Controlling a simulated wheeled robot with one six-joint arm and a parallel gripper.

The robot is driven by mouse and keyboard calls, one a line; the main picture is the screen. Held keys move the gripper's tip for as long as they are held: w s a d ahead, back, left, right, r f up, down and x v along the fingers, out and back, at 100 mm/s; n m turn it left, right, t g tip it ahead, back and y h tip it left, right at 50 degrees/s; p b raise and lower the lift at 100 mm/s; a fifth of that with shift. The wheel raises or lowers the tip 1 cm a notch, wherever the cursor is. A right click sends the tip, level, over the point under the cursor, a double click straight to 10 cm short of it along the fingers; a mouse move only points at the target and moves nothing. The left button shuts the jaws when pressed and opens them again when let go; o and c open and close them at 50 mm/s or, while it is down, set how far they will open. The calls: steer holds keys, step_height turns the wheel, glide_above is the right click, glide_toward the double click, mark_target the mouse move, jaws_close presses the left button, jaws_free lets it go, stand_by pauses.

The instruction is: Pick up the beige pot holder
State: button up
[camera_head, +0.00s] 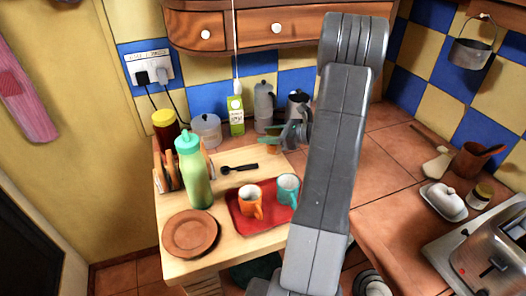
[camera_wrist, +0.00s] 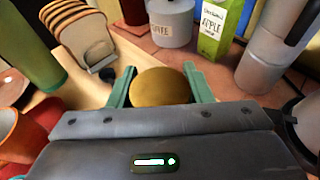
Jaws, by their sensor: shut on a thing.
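The beige pot holder (camera_wrist: 160,87) is a round, tan-brown disc between the two green fingers of my gripper (camera_wrist: 158,84) in the wrist view. The fingers are closed against its left and right sides. Its near edge is hidden behind the gripper body. In the head view my gripper (camera_head: 284,134) is over the back right of the wooden board, in front of the grey metal pots. I cannot make out the pot holder there, nor tell whether it touches the surface below.
A red tray (camera_head: 238,221) holds an orange mug (camera_head: 250,202) and a teal mug (camera_head: 288,188). A green bottle (camera_head: 196,172), a toast rack (camera_wrist: 88,40), a canister (camera_head: 207,131), a carton (camera_head: 236,116) and a metal pot (camera_head: 264,105) stand nearby. Tiled counter at right is partly clear.

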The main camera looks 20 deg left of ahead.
mark_target(269, 146)
steer(key=shift+f, duration=2.2)
steer(key=shift+f, duration=0.1)
steer(key=o, duration=1.2)
steer(key=b+v, duration=0.1)
steer(key=v, duration=1)
steer(key=shift+s+d, duration=0.1)
steer(key=shift+d, duration=0.05)
steer(key=o, duration=0.7)
steer(key=shift+d+r, duration=0.25)
steer(key=shift+d, duration=0.05)
